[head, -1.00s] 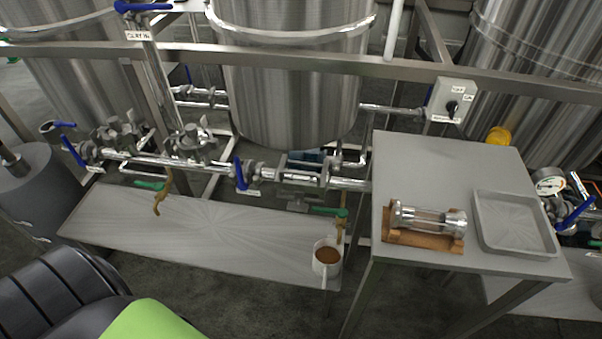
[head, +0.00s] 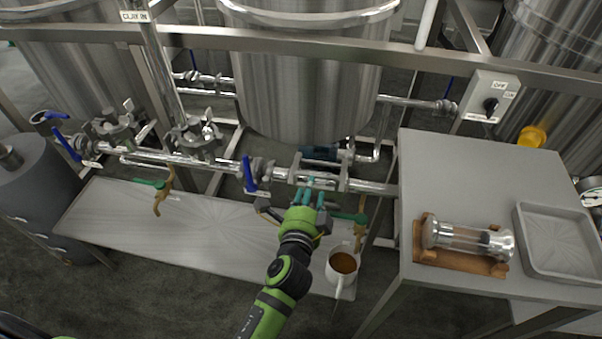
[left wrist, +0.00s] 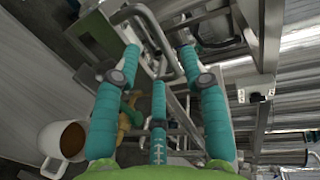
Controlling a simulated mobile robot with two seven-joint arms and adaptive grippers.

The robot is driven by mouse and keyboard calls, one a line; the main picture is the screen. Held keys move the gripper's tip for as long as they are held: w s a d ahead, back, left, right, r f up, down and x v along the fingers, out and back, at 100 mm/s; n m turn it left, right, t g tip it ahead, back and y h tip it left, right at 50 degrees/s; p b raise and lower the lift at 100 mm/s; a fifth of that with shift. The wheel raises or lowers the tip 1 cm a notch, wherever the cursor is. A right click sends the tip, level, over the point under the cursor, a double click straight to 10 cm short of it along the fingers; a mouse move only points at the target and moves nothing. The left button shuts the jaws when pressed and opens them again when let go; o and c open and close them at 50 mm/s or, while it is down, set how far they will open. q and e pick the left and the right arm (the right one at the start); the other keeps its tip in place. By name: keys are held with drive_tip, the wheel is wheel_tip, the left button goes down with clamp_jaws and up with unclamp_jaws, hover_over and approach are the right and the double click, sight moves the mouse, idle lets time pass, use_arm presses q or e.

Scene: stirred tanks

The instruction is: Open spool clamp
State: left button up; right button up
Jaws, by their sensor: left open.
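My left gripper (head: 312,188) has teal fingers, spread open and empty, just in front of the pipe section with a grey rectangular frame (head: 335,178). I cannot tell for sure whether this frame is the spool clamp. In the left wrist view, the open fingers (left wrist: 160,62) point at a grey U-shaped handle (left wrist: 146,18); it passes close to the fingertips, and I cannot tell if they touch. Two grey clamp-like fittings with wing handles, one left (head: 115,126) and one right (head: 196,138), sit on the pipe farther left. My right gripper is out of view.
A white mug of brown liquid (head: 342,268) stands on the low bench (head: 100,215), close to my left forearm. Blue-handled (head: 249,174) and green-handled (head: 350,217) valves flank the gripper. The table (head: 470,170) at right holds a glass cylinder (head: 468,240) on a wooden cradle and a tray (head: 555,205).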

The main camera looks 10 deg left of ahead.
use_arm(q)
hover_over(314, 195)
drive_tip(key=shift+s+f, duration=0.4)
drive_tip(key=shift+f, duration=0.15)
drive_tip(key=shift+w, duration=0.4)
drive_tip(key=shift+w+f, duration=0.1)
drive_tip(key=shift+w, duration=0.15)
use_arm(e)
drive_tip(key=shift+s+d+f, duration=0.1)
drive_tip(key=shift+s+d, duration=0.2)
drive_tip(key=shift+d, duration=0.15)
use_arm(q)
clamp_jaws()
